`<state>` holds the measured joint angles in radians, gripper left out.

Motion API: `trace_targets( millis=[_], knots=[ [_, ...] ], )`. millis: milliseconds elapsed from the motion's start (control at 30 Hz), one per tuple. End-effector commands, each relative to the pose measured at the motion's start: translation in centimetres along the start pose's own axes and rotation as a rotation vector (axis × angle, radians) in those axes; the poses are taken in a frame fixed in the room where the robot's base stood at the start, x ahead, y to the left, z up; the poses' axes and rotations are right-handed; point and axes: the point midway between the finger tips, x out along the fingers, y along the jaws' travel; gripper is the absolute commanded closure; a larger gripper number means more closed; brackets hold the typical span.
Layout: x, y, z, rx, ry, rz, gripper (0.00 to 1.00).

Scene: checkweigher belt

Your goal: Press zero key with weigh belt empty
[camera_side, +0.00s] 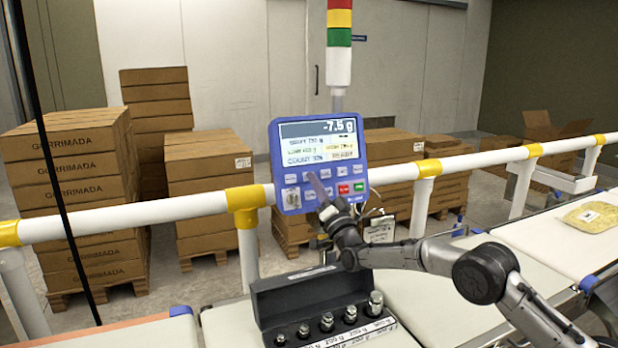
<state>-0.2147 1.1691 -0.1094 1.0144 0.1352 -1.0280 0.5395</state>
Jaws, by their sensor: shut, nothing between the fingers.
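The blue weigh terminal (277,150) is fixed at the white rail and its screen (320,140) reads -7.5 g. Its keypad below has two rows of small keys, with a red key (343,189) and a green key (359,187) at the lower right. My gripper (316,184) is shut and empty, its tips at or just in front of the middle keys. It hides part of the keypad; I cannot tell whether it touches a key, and the labels are too small to read. The pale belt (435,300) below has no product on its visible part.
A black case of several metal weights (283,302) stands at the front; I cannot tell if it rests on the weigh belt. A yellow packet (593,217) lies on the right-hand belt. The white rail (150,212) crosses behind; stacked cartons (75,165) stand beyond.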

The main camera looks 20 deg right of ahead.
Motion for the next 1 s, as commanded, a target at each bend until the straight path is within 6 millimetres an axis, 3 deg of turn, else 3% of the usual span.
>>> trace_targets(
  millis=[1000],
  knots=[
    [0.78,0.55,0.55,0.0,0.001,0.0,1.0]
  ],
)
